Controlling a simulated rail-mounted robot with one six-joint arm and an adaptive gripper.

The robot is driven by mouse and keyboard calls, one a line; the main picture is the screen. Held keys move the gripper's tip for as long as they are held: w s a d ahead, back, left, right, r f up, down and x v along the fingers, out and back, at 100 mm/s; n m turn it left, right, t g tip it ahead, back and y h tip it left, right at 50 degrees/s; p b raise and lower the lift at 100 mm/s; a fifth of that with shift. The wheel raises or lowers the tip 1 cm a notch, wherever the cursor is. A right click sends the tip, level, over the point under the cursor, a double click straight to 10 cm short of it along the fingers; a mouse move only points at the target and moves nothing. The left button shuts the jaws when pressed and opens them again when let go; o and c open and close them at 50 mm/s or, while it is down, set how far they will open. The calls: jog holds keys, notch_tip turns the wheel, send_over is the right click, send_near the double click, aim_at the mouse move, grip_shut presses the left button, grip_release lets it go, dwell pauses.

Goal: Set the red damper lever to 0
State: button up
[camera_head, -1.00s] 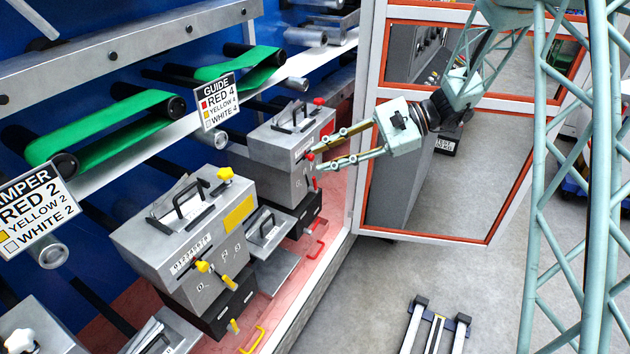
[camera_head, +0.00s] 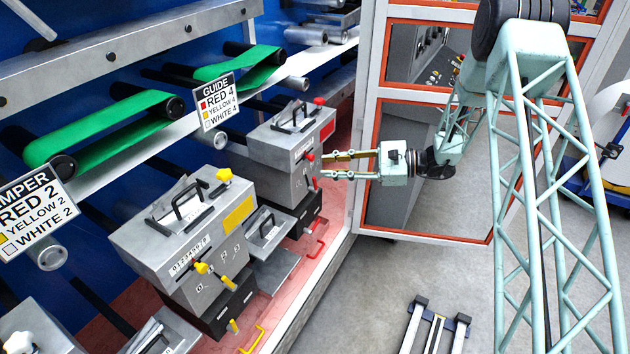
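The red-marked unit (camera_head: 285,152) is a grey box at the back of the row, with a red patch and a red knob on top. A small red lever (camera_head: 310,157) sits on its front face; a small red part (camera_head: 307,231) shows on the black box below. I cannot tell which of these is the damper lever, and its scale is too small to read. My gripper (camera_head: 322,165) is open and empty, its two fingers pointing left at the front face. The upper fingertip is close to the red lever; contact cannot be told.
A yellow-marked unit (camera_head: 187,243) with yellow levers stands nearer. The damper sign (camera_head: 35,212) reads red 2, the guide sign (camera_head: 214,101) red 4. A red-framed glass door (camera_head: 372,150) stands behind my gripper. Open floor (camera_head: 375,290) lies in front, with a low stand (camera_head: 437,325).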

aim_at(315, 181)
jog(key=w+d+f+m+t, duration=0.3)
jog(key=w+f, duration=0.2)
jog(key=f, duration=0.4)
jog(key=w+d+f+m+t, duration=0.2)
jog(key=w+d+f+m, duration=0.1)
jog(key=f, duration=0.7)
jog(key=shift+w+t+p, duration=0.35)
jog(key=shift+w+t, duration=0.05)
jog(key=shift+w, duration=0.45)
jog(key=shift+a, duration=0.1)
jog(key=shift+r+b+x, duration=0.1)
jog(key=shift+b+x, duration=0.3)
jog(key=shift+x, duration=3)
jog(key=shift+r+b+x, duration=0.15)
jog(key=shift+b+x, duration=0.25)
jog(key=shift+x, duration=3.05)
grip_shut()
